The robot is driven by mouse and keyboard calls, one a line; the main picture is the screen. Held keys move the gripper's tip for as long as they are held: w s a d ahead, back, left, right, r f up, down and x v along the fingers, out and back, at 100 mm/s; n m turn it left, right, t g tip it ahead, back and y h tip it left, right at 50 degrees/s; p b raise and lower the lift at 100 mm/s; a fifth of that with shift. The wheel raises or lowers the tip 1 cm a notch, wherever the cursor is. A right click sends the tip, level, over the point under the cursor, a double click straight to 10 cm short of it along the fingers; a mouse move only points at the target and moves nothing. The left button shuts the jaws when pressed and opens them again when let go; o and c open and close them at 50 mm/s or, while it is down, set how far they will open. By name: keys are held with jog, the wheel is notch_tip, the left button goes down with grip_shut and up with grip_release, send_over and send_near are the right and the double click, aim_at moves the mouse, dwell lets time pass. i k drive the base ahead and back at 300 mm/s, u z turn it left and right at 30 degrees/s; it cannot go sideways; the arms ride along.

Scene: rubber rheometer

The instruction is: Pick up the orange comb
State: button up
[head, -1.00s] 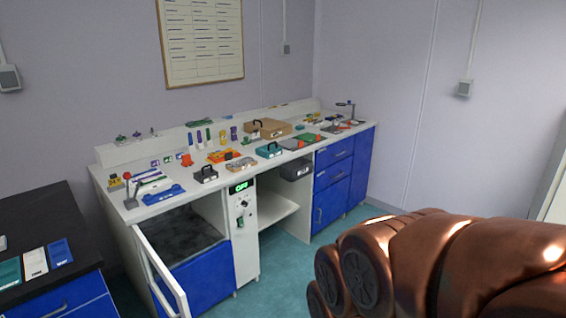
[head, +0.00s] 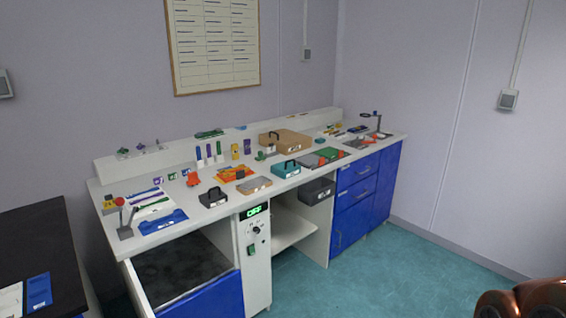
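Several orange items lie on the white workbench (head: 160,235). One is a small upright orange-red piece (head: 192,179) left of centre. Another is an orange tray-like item (head: 228,174) with small things on it. A small orange piece (head: 322,161) lies by the green and grey mats, and another orange piece (head: 366,141) is near the right end. At this size I cannot tell which of them is the comb. My gripper is not in view; only a copper-coloured part of my own arm shows at the lower right corner.
Teal case (head: 286,171), black case (head: 213,199) and brown case (head: 287,141) stand on the bench. An open compartment (head: 180,268) is at its front left. A dark counter (head: 35,235) is at left. The teal floor (head: 400,270) in front is clear.

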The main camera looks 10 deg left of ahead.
aim_at(241, 175)
jog(key=z, duration=0.15)
jog(key=i, duration=1.85)
jog(key=u, duration=0.7)
jog(key=i, duration=0.95)
jog(key=u, duration=1.45)
jog(key=i, duration=0.6)
jog(key=u, duration=0.45)
